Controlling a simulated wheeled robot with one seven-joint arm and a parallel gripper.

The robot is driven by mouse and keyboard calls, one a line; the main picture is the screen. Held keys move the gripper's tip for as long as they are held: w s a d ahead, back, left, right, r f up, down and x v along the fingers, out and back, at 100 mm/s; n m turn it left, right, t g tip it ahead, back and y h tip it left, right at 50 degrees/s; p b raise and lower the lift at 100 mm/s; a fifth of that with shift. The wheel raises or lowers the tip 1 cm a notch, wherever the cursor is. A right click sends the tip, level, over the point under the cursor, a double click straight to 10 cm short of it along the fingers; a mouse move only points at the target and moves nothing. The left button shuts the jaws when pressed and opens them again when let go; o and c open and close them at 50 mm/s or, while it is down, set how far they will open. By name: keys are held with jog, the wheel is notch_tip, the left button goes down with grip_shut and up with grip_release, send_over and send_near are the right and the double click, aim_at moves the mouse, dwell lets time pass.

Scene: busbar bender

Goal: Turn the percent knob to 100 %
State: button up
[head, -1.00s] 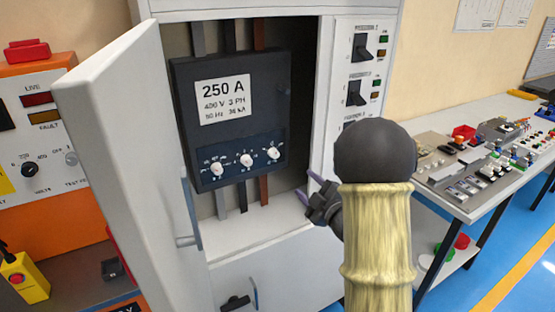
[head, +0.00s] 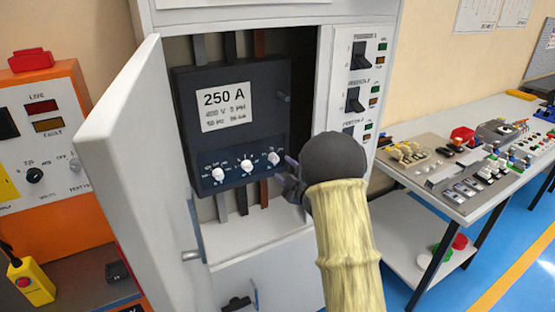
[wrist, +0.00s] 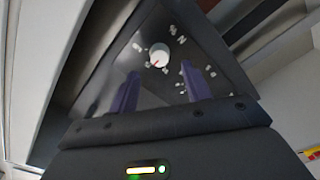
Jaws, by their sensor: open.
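The black 250 A breaker (head: 235,100) stands in the open cabinet and has three white knobs along its lower dark panel: a left knob (head: 218,174), a middle knob (head: 246,167) and a right knob (head: 273,159). Their labels are too small to read, so I cannot tell which is the percent knob. My gripper (head: 286,168) is just right of the right knob. In the wrist view my gripper (wrist: 160,76) has its two purple fingers apart and empty. One white knob (wrist: 159,55) with a red pointer mark lies ahead, roughly between the fingertips, with small white markings around it.
The open cabinet door (head: 140,150) stands to the left of the breaker. A panel with black switches (head: 355,100) is on the right of the opening. Copper and grey bars run below the breaker. A table (head: 470,190) with small parts stands farther right.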

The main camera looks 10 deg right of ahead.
aim_at(276, 161)
jog(key=p+x, duration=0.1)
jog(key=x, duration=0.4)
jog(key=shift+w+a, duration=0.1)
jog(key=shift+w, duration=0.1)
jog(key=c, duration=1)
